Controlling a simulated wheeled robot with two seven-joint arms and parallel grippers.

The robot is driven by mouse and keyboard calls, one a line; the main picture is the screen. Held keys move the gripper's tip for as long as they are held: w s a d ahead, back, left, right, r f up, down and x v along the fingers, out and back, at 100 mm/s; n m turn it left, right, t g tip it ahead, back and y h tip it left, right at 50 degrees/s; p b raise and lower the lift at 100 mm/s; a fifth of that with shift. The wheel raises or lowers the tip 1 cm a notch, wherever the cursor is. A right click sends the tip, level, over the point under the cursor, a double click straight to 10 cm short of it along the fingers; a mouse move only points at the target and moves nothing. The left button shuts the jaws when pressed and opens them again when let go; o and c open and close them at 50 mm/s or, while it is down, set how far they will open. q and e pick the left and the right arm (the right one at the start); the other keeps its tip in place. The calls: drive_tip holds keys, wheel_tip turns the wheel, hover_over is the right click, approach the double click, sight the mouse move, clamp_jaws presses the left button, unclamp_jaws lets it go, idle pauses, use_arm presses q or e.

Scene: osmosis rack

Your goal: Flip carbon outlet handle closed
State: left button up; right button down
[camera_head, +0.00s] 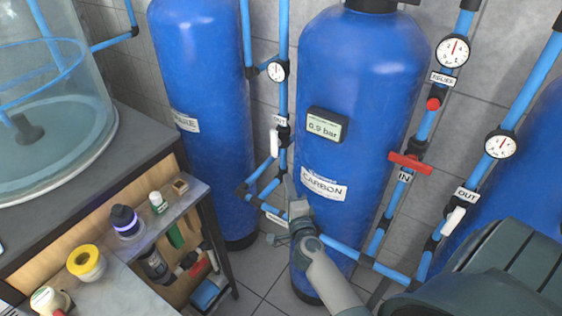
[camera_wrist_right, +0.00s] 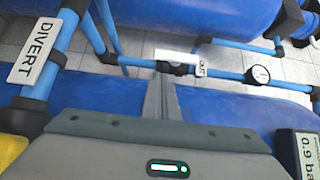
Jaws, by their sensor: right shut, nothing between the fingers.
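The carbon outlet handle (camera_head: 274,143) is a slim white lever on the blue pipe left of the blue CARBON tank (camera_head: 345,85), beside a small label (camera_head: 281,120). The lever lies roughly along its pipe. In the wrist view the white handle (camera_wrist_right: 177,57) is beyond the fingertips, by a label reading OUT (camera_wrist_right: 201,69). My right gripper (camera_head: 289,183) is at the tank's lower left, below the handle in the picture. Its fingers (camera_wrist_right: 158,82) are shut and empty, apparently apart from the handle. My left gripper is not in view.
A red handle (camera_head: 410,162) marked IN and another white OUT handle (camera_head: 453,221) are on pipes to the right. A pressure gauge (camera_head: 278,71) sits above the carbon outlet. A shelf (camera_head: 140,237) with small items stands left. A DIVERT label (camera_wrist_right: 35,52) hangs near the wrist.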

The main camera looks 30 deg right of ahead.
approach(274, 144)
drive_tip(key=w+d+f, duration=0.4)
drive_tip(key=shift+w+f, duration=0.3)
idle(0.6)
